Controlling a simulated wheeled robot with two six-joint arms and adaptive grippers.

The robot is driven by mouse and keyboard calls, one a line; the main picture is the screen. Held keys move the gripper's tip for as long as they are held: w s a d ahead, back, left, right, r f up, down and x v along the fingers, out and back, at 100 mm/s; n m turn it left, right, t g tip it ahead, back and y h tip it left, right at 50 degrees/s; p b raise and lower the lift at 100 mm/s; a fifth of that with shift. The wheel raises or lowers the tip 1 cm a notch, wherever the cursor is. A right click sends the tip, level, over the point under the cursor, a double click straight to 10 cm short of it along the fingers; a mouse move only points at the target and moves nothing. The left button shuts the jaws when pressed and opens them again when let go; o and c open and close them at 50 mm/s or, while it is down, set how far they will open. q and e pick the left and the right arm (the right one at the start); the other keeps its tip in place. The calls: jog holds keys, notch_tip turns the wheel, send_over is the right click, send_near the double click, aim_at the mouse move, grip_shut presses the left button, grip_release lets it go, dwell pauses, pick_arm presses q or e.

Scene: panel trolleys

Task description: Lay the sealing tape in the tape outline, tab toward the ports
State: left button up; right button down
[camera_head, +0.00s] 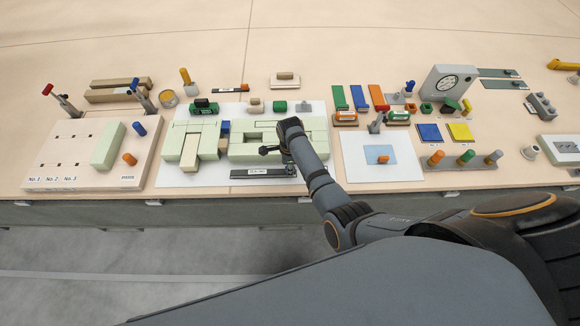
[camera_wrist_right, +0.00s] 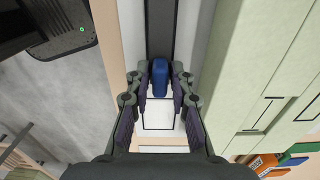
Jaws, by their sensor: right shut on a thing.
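The sealing tape is a long dark strip (camera_head: 262,173) with a white label, along the front of the white mat. In the right wrist view the dark strip (camera_wrist_right: 160,28) runs up out of the picture, with a blue tab (camera_wrist_right: 160,78) at its near end. My right gripper (camera_wrist_right: 160,88) is shut on the blue tab; in the head view the gripper (camera_head: 283,151) is over the strip's right end. I cannot tell whether the strip touches the mat. My left gripper is not in view.
A pale green panel (camera_head: 255,150) stands on the white mat (camera_head: 178,181) right behind the strip. A wooden board (camera_head: 75,182) is at the left, and another white mat (camera_head: 400,172) at the right. The table's front edge is close.

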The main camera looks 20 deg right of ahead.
jog(key=shift+f, duration=0.55)
dwell(0.4)
jog(key=shift+c, duration=2.4)
grip_release()
jog(key=o, duration=0.5)
jog(key=shift+r, duration=0.1)
jog(key=shift+r+p, duration=4.45)
jog(key=shift+p, duration=0.3)
